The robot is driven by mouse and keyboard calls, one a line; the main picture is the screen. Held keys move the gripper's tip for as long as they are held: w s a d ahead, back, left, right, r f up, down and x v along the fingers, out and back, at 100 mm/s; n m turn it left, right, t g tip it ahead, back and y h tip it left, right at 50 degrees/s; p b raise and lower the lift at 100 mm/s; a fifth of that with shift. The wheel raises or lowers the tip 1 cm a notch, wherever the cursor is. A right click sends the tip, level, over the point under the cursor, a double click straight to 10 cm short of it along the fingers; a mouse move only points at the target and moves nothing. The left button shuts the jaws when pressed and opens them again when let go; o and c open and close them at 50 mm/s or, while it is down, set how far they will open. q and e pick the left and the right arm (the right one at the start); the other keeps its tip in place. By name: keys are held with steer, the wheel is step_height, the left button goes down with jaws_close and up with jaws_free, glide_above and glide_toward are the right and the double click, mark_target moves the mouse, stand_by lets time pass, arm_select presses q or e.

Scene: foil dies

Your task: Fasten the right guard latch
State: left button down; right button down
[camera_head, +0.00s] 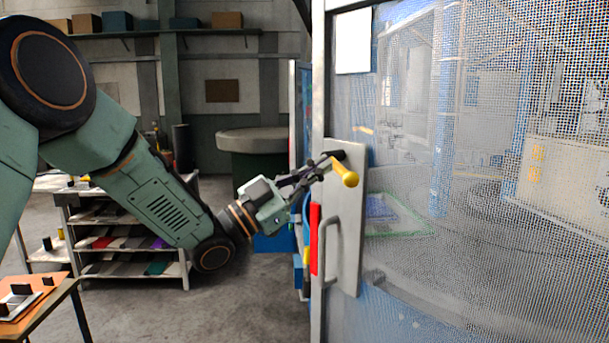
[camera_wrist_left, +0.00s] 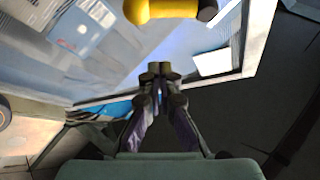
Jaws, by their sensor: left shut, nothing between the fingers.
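The right guard latch shows as a yellow handle (camera_head: 346,174) with a dark pivot on a pale plate (camera_head: 352,225) on the mesh guard door (camera_head: 480,250). The handle points toward me and slightly down. In the left wrist view the yellow handle (camera_wrist_left: 165,10) crosses the top edge, partly cut off. My left gripper (camera_head: 326,164) is shut and empty, its tips close beside the handle. In the left wrist view the closed fingertips (camera_wrist_left: 160,70) lie below the handle with a visible gap. My right gripper is not in view.
A grey pull handle (camera_head: 321,250) and a red strip (camera_head: 314,238) are at the door's edge below the latch. A shelf rack (camera_head: 125,245) stands at the left, a small orange-topped table (camera_head: 50,300) at the front left. A round pedestal (camera_head: 252,140) stands behind. The floor between is clear.

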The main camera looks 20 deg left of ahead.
mark_target(336, 170)
arm_select(q)
steer(key=w+d, duration=0.1)
steer(key=w+p, duration=0.1)
steer(key=w, duration=0.1)
steer(key=w+d+p, duration=0.1)
steer(key=shift+w+d, duration=0.15)
steer(key=shift+d, duration=0.15)
steer(key=shift+w+a+f, duration=0.25)
steer(key=shift+a+f, duration=0.05)
steer(key=shift+f, duration=0.25)
steer(key=shift+s+d, duration=0.1)
steer(key=shift+d, duration=0.05)
